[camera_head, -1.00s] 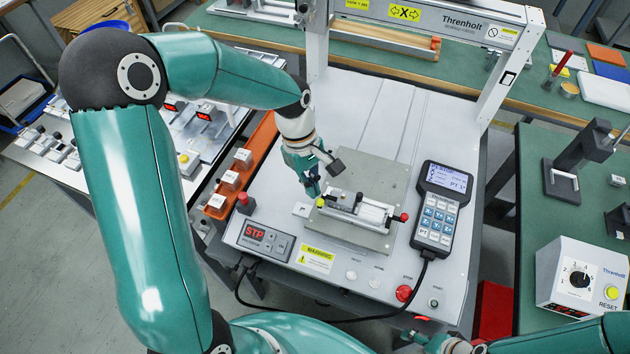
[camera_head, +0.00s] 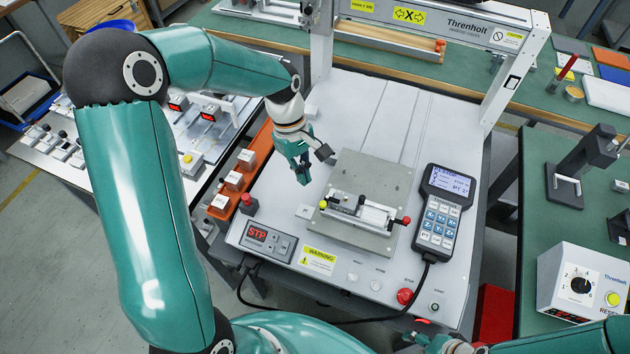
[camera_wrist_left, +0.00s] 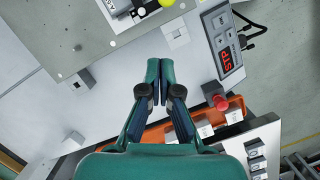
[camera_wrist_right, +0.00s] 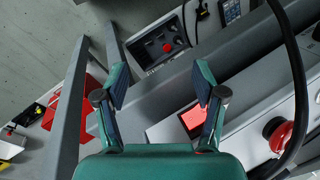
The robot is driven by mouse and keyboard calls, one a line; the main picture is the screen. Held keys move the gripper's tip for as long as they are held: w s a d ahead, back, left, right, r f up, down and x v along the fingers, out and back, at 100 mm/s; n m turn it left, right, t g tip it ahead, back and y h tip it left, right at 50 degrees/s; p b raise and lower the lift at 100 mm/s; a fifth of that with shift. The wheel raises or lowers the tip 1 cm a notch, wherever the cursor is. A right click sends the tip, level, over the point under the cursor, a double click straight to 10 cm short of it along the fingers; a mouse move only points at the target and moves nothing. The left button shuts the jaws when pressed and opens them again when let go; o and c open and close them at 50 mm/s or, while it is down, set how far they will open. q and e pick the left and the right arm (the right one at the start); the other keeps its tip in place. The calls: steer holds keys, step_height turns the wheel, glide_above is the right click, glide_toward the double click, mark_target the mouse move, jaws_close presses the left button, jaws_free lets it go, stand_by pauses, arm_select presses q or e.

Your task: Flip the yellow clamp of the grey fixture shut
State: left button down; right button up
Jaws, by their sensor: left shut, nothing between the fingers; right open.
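The grey fixture (camera_head: 375,221) sits on a grey plate (camera_head: 378,170) on the white machine bed. The clamp's yellow knob (camera_head: 323,204) is at the fixture's left end, low beside the black parts; I cannot tell whether the clamp is fully shut. The yellow knob (camera_wrist_left: 167,2) shows at the top edge of the left wrist view. My left gripper (camera_head: 303,178) is shut and empty, above the bed to the upper left of the knob and apart from it. My right gripper (camera_wrist_right: 160,86) is open and empty, away from the fixture, over the machine's front side.
A red knob (camera_head: 406,221) is at the fixture's right end. A handheld pendant (camera_head: 443,207) lies right of the plate. The gantry post (camera_head: 515,75) stands at the back right. An orange rail with white blocks (camera_head: 240,175) runs left of the bed. The bed behind the plate is clear.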

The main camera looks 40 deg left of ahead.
arm_select(q)
steer(key=v, duration=0.8)
steer(key=shift+s+r, duration=0.35)
steer(key=shift+f, duration=0.1)
arm_select(e)
steer(key=shift+s, duration=0.1)
